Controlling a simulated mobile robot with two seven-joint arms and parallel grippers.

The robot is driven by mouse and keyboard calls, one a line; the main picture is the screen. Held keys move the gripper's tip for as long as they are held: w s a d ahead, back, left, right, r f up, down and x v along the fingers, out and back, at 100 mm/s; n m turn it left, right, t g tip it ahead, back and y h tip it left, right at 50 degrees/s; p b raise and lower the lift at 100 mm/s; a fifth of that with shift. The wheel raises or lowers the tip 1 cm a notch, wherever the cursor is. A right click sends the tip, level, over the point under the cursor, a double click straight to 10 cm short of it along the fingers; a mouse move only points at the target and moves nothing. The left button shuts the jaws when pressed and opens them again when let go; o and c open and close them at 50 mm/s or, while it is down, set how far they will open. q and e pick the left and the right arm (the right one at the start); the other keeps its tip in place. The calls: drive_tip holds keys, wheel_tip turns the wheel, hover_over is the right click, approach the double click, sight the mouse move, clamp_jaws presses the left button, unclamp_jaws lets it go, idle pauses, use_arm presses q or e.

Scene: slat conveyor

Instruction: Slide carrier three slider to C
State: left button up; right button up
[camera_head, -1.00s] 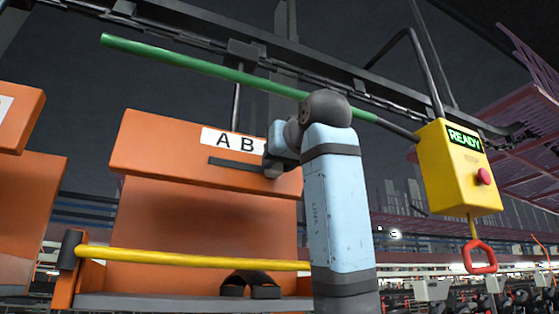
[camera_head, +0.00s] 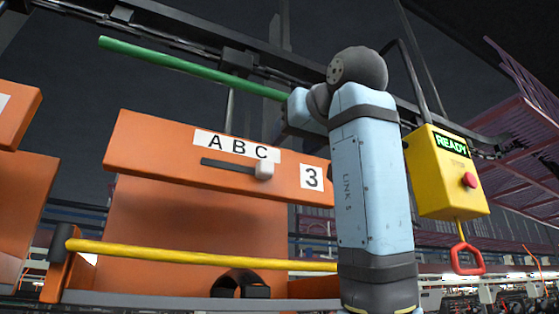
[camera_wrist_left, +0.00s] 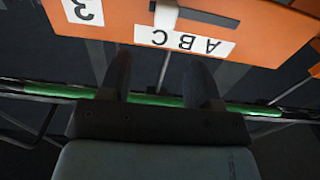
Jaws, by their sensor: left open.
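The orange carrier three (camera_head: 150,160), with its number 3 plate (camera_head: 312,177), hangs at the centre of the head view. Its white slider knob (camera_head: 264,169) sits at the right end of the dark slot (camera_head: 222,163), below the C of the ABC label (camera_head: 237,146). In the wrist view the slider (camera_wrist_left: 165,16) also lines up with the C. My left gripper (camera_wrist_left: 160,75) is open and empty, its fingers apart from the knob. In the head view it is mostly hidden behind my arm, above and right of the slider. My right gripper is not in view.
A green bar (camera_head: 190,68) runs above the carrier and passes near my left gripper. A yellow bar (camera_head: 190,255) crosses the carrier's front. A yellow READY box (camera_head: 440,185) with a red button and red pull handle (camera_head: 467,260) hangs at the right. Another orange carrier (camera_head: 15,190) is at the left.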

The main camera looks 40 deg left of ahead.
use_arm(q)
drive_tip(key=shift+b+v, duration=0.35)
drive_tip(key=shift+v, duration=1.9)
